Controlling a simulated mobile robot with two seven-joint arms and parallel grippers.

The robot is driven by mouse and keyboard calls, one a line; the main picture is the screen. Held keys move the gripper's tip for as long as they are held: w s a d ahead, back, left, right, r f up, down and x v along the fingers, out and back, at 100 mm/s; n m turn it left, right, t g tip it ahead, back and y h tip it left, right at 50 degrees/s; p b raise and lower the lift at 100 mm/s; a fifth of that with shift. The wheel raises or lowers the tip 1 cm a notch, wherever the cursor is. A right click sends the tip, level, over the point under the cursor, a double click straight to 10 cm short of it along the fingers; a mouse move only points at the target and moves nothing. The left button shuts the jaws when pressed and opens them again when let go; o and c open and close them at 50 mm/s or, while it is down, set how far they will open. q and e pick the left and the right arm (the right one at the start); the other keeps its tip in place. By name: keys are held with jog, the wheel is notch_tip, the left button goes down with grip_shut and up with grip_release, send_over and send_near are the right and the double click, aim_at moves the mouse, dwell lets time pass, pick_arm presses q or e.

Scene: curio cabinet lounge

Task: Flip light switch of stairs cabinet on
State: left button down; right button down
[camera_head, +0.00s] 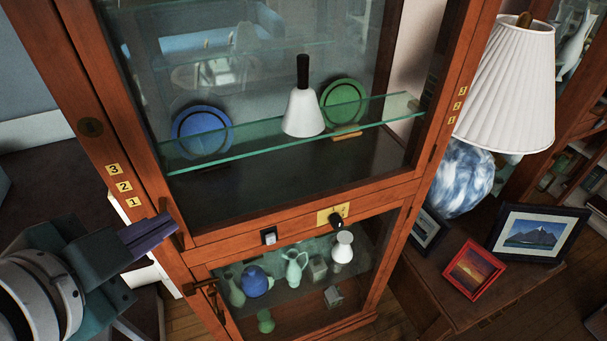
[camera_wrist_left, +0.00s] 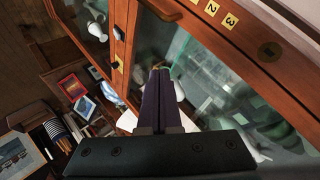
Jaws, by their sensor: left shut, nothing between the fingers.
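The wooden glass-fronted cabinet (camera_head: 190,245) stands in the middle of the head view. A small black-framed switch with a pale rocker (camera_head: 268,236) sits on its crossbar, between the upper and lower glass doors; whether it is on or off is too small to tell. My left gripper (camera_head: 158,232) is shut and empty at the cabinet's left post, near the door handle and left of the switch. The left wrist view shows its closed dark fingers (camera_wrist_left: 160,85) in front of the cabinet glass. My right gripper is not in view.
A brass plate with a black knob (camera_head: 335,219) is right of the switch. Door handles (camera_head: 174,222) and (camera_head: 203,287) stick out at the left. Plates and a white bell (camera_head: 303,112) stand behind glass. A lamp (camera_head: 505,85) and picture frames (camera_head: 538,236) occupy a side table at right.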

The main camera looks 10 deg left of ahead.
pick_arm(q)
jog(key=d+f+m+t+h+b, duration=0.2)
jog(key=f+m+b, duration=0.4)
jog(key=f+b, duration=0.7)
jog(key=d+f+m+t+h+b, duration=0.3)
jog(key=f+m+t+b, duration=0.3)
jog(key=f+b, duration=0.7)
jog(key=d+m+b, duration=0.1)
jog(key=b, duration=0.2)
jog(key=shift+d, duration=0.2)
jog(key=shift+w, duration=0.1)
send_near(271, 239)
jog(key=w+d, duration=0.3)
jog(key=d, duration=0.2)
jog(key=w+a, duration=0.1)
jog(key=w+a+r, duration=0.1)
jog(key=w, duration=0.1)
jog(key=shift+w+a, duration=0.15)
jog(key=shift+w, duration=0.1)
